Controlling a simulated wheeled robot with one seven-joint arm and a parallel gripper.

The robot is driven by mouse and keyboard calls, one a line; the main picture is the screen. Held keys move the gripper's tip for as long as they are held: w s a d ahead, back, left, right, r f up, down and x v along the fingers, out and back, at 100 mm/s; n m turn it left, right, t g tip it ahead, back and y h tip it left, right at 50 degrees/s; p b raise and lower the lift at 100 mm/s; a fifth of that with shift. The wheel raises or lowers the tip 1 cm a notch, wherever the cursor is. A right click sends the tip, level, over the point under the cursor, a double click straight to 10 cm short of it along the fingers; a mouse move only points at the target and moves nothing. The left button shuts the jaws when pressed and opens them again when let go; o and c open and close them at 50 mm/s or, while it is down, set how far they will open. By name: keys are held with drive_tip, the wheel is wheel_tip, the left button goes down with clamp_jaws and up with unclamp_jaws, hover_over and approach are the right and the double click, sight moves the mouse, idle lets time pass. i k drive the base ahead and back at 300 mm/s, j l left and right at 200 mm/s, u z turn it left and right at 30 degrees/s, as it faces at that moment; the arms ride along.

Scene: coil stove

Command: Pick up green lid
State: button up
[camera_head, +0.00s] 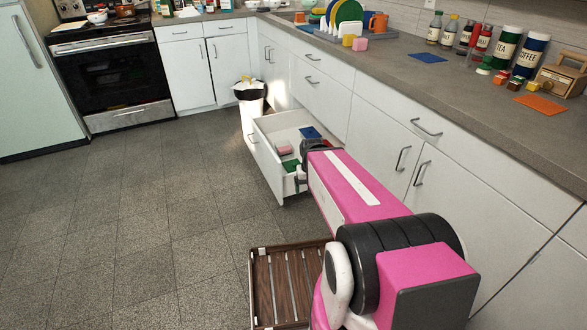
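A flat green piece (291,165) lies in the open drawer (270,160), close to my gripper; it is too small to tell for sure whether it is a lid.
The drawer also holds a pink block (284,150) and a blue piece (310,132). The drawer front juts into the floor space. A white trash bin (250,112) stands behind it. A dark slatted wooden rack (285,283) is low in front. The tiled floor (130,220) at left is clear.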

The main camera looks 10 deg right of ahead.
sight(291, 166)
drive_tip(key=i+j+u, duration=0.15)
drive_tip(key=i, duration=1.15)
